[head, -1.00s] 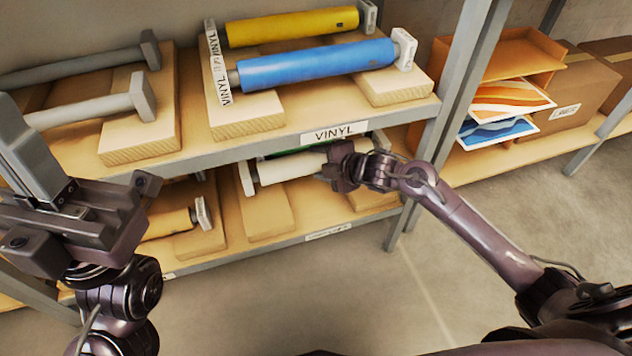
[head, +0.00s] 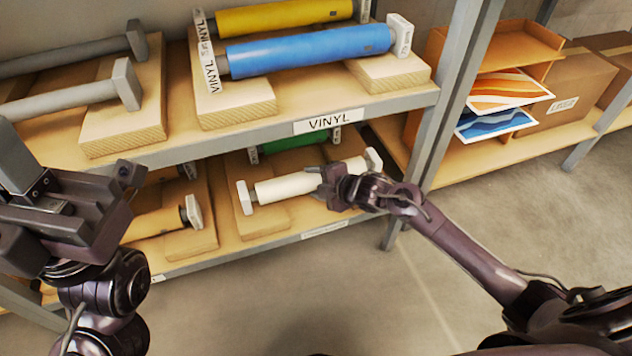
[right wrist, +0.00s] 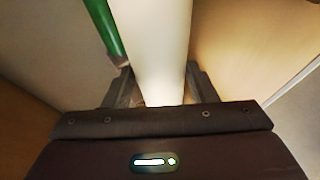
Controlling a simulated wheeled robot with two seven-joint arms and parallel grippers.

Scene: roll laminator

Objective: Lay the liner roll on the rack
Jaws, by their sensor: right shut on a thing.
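The liner roll, taken to be the white roll (head: 285,187) with pale square end plates, is over the lower shelf (head: 237,240) of the rack. My right gripper (head: 328,190) is shut around it, right of its middle. In the right wrist view the white roll (right wrist: 160,45) runs between the two fingers. I cannot tell whether the roll touches the wooden blocks below. My left gripper (head: 75,215) is at the left, in front of the shelves and apart from the roll; its finger gap is not clear.
A green roll (head: 295,142) lies behind the white one. An orange roll (head: 155,224) is on the lower shelf's left. The upper shelf (head: 300,112) overhangs, holding blue (head: 310,50) and yellow (head: 285,16) rolls. A grey post (head: 445,110) stands at the right.

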